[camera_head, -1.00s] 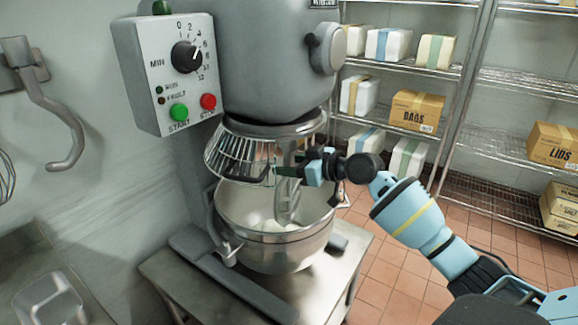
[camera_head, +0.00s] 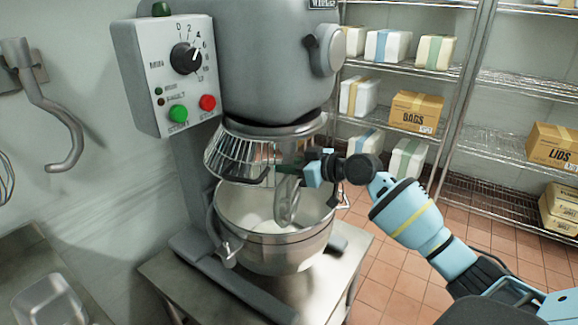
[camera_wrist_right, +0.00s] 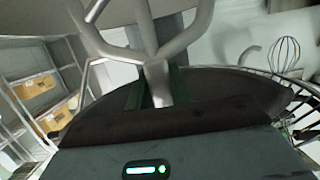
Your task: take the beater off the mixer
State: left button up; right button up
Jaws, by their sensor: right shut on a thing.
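The grey mixer (camera_head: 275,70) stands at the back left with its control panel facing me. The beater (camera_head: 287,203) is a pale metal paddle hanging down into the bowl. My right gripper (camera_head: 290,169) reaches in from the right and is shut on the beater's upper part. In the right wrist view the beater's stem (camera_wrist_right: 158,82) lies between the green fingers, and its arms branch above it. Whether the beater's top is joined to the mixer's shaft is hidden. My left gripper is not in view.
Shelves with boxes (camera_head: 417,111) stand at the back right. The tiled floor right of the table is clear.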

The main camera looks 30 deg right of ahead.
grip_shut()
jog(key=shift+m+h, duration=0.3)
jog(key=shift+h, duration=0.1)
jog(key=shift+a+m+t+h, duration=0.1)
jog(key=shift+m+t+h, duration=0.6)
jog(key=shift+m+h, duration=0.75)
jog(key=shift+h, duration=0.25)
jog(key=shift+o, duration=0.3)
grip_release()
grip_shut()
